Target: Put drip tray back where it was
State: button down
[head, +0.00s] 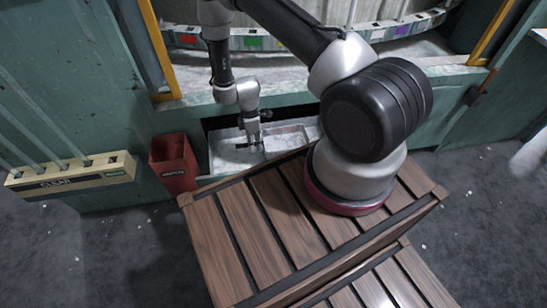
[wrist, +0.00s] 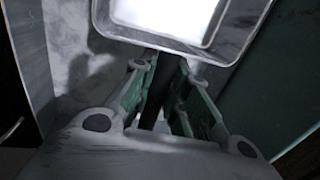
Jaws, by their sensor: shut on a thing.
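The drip tray (head: 287,140) is a shallow grey metal tray with a raised rim. In the head view it lies low in the dark opening at the foot of the green machine, partly hidden by my arm and the wooden platform. My gripper (head: 251,139) points down at the tray's left side. In the wrist view the tray's rim (wrist: 150,40) and bright inside show at the top. My gripper (wrist: 165,68) is shut on the tray at its near edge, with a dark strip between the fingers. The exact contact is hard to see.
A red bin (head: 173,163) stands just left of the opening. A slatted wooden platform (head: 245,235) fills the near side. A pale floor area (head: 228,153) inside the opening shows left of the tray. A labelled box with rods (head: 70,178) is at far left.

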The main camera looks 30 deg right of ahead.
jog(key=x, duration=0.2)
jog(key=w+x, duration=0.1)
jog(key=x, duration=0.5)
jog(key=shift+w+f, duration=0.35)
jog(key=c, duration=1.4)
grip_release()
